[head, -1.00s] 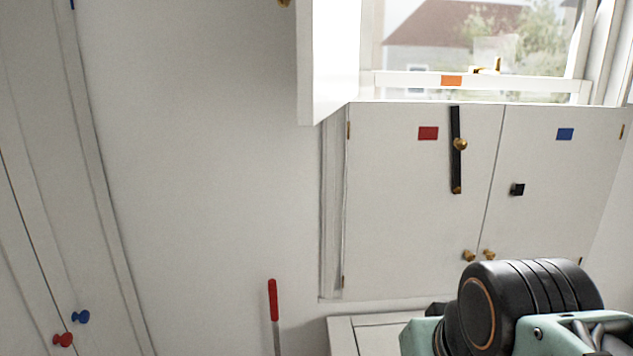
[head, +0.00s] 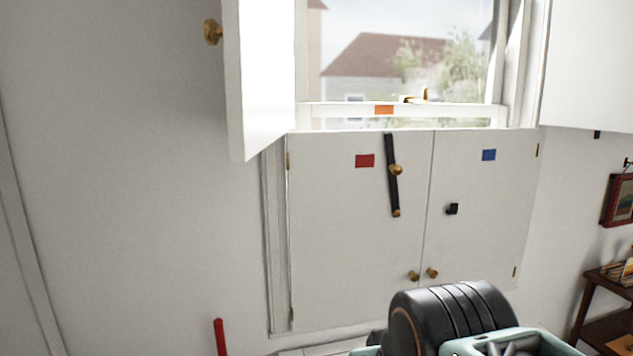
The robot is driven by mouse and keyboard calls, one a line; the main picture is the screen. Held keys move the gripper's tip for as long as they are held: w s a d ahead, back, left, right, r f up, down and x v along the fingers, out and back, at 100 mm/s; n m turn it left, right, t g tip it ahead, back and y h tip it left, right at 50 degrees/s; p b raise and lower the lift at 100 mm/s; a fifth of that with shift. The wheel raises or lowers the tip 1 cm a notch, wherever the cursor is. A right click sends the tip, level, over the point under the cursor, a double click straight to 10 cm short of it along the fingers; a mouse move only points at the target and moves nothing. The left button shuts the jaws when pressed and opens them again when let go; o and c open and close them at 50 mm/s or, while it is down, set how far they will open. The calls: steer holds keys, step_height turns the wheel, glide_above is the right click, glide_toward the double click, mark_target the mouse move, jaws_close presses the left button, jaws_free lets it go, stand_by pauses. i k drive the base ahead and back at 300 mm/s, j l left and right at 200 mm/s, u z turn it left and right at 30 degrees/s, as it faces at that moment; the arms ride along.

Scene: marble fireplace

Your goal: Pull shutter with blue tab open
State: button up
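The lower right shutter (head: 483,215) bears a blue tab (head: 489,155) near its top and a brass knob (head: 432,273) low by the middle seam. It is closed, flush beside the lower left shutter (head: 335,230) with its red tab (head: 365,161). A black bar latch (head: 392,180) with a brass knob hangs nearly upright on the left shutter, clear of the seam. A small black catch (head: 452,209) sits on the right shutter. Part of my arm shows at the bottom, below the shutters. My gripper's fingers are not in view.
The upper left shutter (head: 262,80) and upper right shutter (head: 590,65) stand open around the window (head: 400,50), which has an orange tab (head: 384,110). A red-handled rod (head: 220,337) stands at the bottom left. A wooden shelf (head: 608,325) and a framed picture (head: 617,200) are at the right.

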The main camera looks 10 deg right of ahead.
mark_target(480, 183)
steer(key=i+l, duration=0.1)
steer(key=l, duration=0.8)
steer(key=i+l, duration=0.15)
steer(key=l, duration=0.3)
